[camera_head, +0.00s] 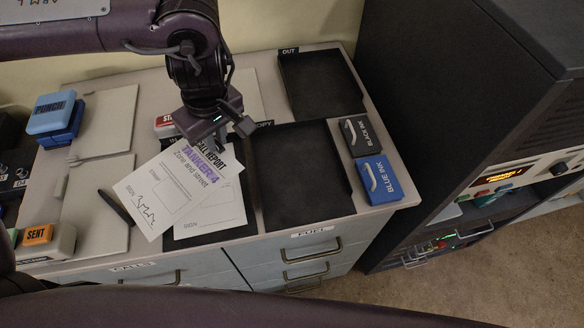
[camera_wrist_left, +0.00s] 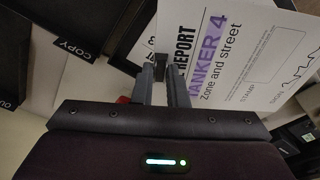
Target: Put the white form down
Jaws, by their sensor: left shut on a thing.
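My left gripper (camera_head: 220,138) is shut on the top edge of the white form (camera_head: 158,196), a call report with "TANKER 4" in purple letters. The form slants down to the left from the jaws, above the desk's left-middle part. In the left wrist view, the fingers (camera_wrist_left: 162,68) pinch the form (camera_wrist_left: 235,60) near the word "REPORT". A second white sheet (camera_head: 222,212) shows partly under it, on a black tray (camera_head: 210,237). I cannot tell whether the held form touches that sheet. My right gripper is not in view.
The black COPY tray (camera_head: 300,205) and the OUT tray (camera_head: 320,90) look empty. Black ink (camera_head: 353,135) and blue ink (camera_head: 380,180) boxes stand at the right edge. A blue PUNCH (camera_head: 55,110), an orange SENT stamp (camera_head: 40,236) and a pen (camera_head: 115,208) are at left.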

